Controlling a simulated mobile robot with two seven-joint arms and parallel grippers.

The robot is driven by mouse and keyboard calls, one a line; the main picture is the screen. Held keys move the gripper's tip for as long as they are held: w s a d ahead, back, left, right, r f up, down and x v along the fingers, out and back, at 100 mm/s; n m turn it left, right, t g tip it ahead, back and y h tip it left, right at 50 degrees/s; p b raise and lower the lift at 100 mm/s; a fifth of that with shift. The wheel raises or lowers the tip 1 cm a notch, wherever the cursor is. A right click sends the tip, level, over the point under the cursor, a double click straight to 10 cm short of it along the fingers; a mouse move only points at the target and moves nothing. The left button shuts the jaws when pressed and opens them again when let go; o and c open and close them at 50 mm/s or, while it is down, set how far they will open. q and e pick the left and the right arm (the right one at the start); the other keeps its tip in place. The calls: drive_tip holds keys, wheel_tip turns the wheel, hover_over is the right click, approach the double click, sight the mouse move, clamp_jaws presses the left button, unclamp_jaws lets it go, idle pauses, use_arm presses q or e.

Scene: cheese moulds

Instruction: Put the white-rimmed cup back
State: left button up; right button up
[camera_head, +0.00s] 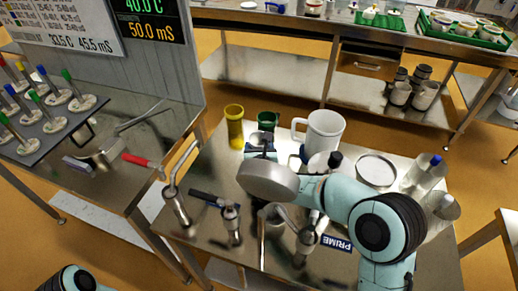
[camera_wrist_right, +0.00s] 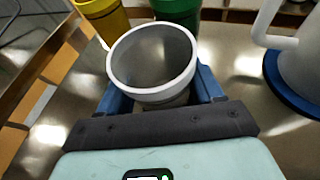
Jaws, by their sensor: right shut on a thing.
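The white-rimmed cup (camera_wrist_right: 152,94) sits between the blue fingers of my right gripper (camera_wrist_right: 155,100) in the right wrist view, its grey inside empty and its mouth facing up. My right gripper (camera_head: 262,147) is shut on it over the steel table, and in the head view the cup is mostly hidden by the gripper and wrist. A green cup (camera_head: 268,120) and a yellow cup (camera_head: 235,130) stand just beyond it; they also show in the wrist view, the green cup (camera_wrist_right: 178,12) and the yellow cup (camera_wrist_right: 105,18). My left gripper is out of view.
A large white jug (camera_head: 324,132) stands close right of the gripper. A side bench (camera_head: 150,185) is at left.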

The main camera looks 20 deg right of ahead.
drive_tip(key=shift+f, duration=0.15)
drive_tip(key=o, duration=1.1)
drive_tip(key=shift+s+r, duration=0.1)
drive_tip(key=shift+r, duration=0.25)
drive_tip(key=v, duration=0.7)
drive_tip(key=shift+s+a, duration=0.1)
drive_tip(key=shift+s, duration=0.05)
